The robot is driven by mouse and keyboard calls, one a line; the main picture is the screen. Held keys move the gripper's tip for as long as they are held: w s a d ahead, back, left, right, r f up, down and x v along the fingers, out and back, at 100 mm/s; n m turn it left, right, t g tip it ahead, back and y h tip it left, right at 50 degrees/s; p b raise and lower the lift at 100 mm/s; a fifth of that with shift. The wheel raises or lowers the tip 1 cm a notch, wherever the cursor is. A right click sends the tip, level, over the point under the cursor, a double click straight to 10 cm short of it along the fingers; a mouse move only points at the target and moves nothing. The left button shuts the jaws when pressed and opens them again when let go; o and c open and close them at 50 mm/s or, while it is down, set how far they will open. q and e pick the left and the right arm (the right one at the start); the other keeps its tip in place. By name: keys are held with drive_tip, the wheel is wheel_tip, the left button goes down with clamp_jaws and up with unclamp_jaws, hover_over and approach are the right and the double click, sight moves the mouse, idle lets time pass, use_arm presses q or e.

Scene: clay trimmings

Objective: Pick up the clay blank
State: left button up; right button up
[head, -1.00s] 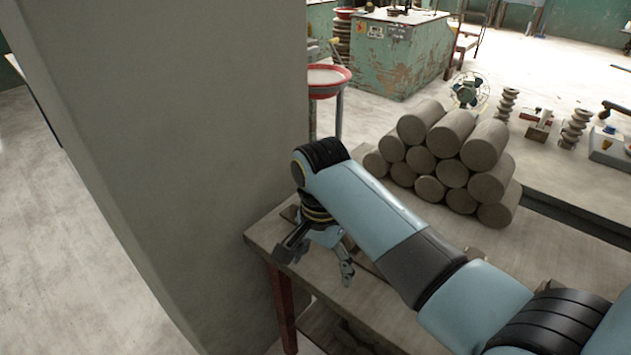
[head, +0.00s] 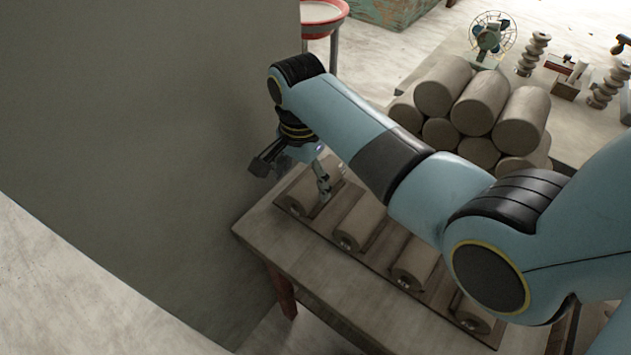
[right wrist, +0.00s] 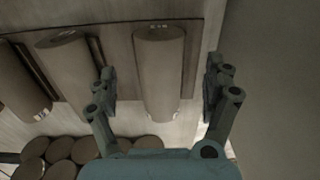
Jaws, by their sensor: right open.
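Several grey clay blanks lie side by side on a dark board on a wooden table (head: 262,228). The blank at the end nearest the wall (head: 299,192) is partly behind my right gripper (head: 309,181). In the right wrist view the gripper (right wrist: 160,82) is open, with one finger on each side of an end blank (right wrist: 159,75). I see no contact. Another blank (right wrist: 72,68) lies just left of the fingers there. In the head view one fingertip is clear; the other is hard to make out. My left gripper is not in view.
A large plain wall or pillar (head: 150,130) rises close beside the table and gripper. A stack of thick clay cylinders (head: 482,102) stands behind my right arm. A small fan (head: 491,36) and a red-rimmed basin (head: 324,14) are farther back.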

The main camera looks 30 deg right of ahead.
sight(303, 189)
wheel_tip(303, 189, down, 4)
drive_tip(key=shift+s+a, duration=0.1)
drive_tip(key=shift+f, duration=0.5)
drive_tip(key=c, duration=1.6)
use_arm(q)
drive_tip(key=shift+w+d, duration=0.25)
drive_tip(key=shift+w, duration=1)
use_arm(e)
clamp_jaws()
